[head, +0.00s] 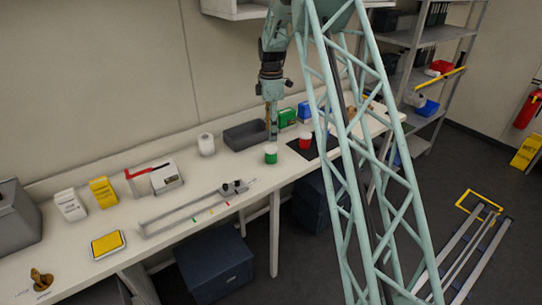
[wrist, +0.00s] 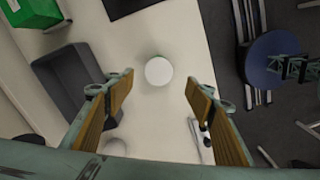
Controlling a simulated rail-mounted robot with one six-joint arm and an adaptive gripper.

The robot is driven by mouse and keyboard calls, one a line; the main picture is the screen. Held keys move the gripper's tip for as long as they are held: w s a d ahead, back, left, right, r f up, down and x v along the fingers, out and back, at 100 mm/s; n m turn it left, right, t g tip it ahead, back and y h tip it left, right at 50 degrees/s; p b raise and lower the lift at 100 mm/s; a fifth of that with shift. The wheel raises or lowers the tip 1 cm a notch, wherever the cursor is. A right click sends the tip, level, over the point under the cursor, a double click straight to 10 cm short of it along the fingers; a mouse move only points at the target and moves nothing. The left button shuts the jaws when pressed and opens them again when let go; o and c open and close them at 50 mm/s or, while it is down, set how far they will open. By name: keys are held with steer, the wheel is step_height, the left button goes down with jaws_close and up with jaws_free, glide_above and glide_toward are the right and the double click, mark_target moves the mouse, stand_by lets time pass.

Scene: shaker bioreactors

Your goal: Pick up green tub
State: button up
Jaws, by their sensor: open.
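The green tub (head: 271,156) with a white lid stands upright on the white bench near its front edge. In the wrist view only its round white lid (wrist: 158,71) shows clearly, with a thin hint of green at its rim. My gripper (head: 272,136) points down above the tub. In the wrist view my gripper (wrist: 158,84) is open and empty, with the lid centred between the two fingers and a little beyond their tips. The exact height gap is hard to judge.
A dark grey tray (head: 246,134) lies just behind the tub; it also shows left of the fingers in the wrist view (wrist: 68,80). A red tub (head: 305,142) stands on a dark mat to the right. A green box (head: 287,117) stands behind. Bench left of the tub holds a rail fixture (head: 190,210).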

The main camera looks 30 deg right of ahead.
mark_target(271, 148)
steer(key=shift+f, duration=4.25)
steer(key=shift+f, duration=2.65)
steer(key=shift+c, duration=0.2)
steer(key=c, duration=0.9)
